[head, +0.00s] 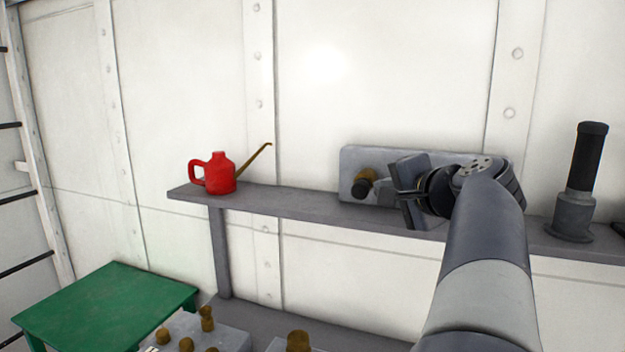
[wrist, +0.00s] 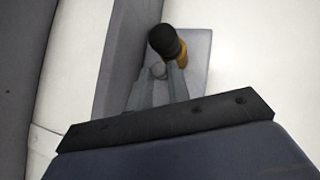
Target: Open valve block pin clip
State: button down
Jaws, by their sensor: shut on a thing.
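The valve block (head: 352,160) is a grey plate with rounded corners at the back of the wall shelf. A brass fitting with a black knob (head: 362,187) sticks out of its left part. My gripper (head: 392,192) is in front of the block, just right of the knob. In the wrist view its two grey fingers (wrist: 160,88) reach to a small grey rounded part (wrist: 158,70) beside the knob (wrist: 167,42), which seems to be the pin clip. The fingers are shut on it. The clip is small, and my gripper hides the block's middle.
A red oil can (head: 220,173) with a brass spout stands at the shelf's (head: 300,203) left end. A black and grey cylinder (head: 580,185) stands at its right. A green table (head: 105,305) and grey blocks with brass knobs (head: 215,335) are below.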

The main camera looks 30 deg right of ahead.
jog(key=shift+n+g+p, duration=0.4)
jog(key=shift+g+p, duration=0.05)
jog(key=shift+g, duration=0.05)
jog(key=c, duration=1.3)
grip_release()
jog(key=shift+c, duration=0.2)
jog(key=b+v, duration=0.1)
jog(key=v, duration=0.9)
jog(key=shift+s+a, duration=0.2)
jog(key=shift+s, duration=0.15)
jog(key=shift+w+r, duration=0.1)
jog(key=p+x, duration=0.1)
jog(key=x, duration=0.9)
jog(key=shift+w+d, duration=0.2)
jog(key=shift+w, duration=0.1)
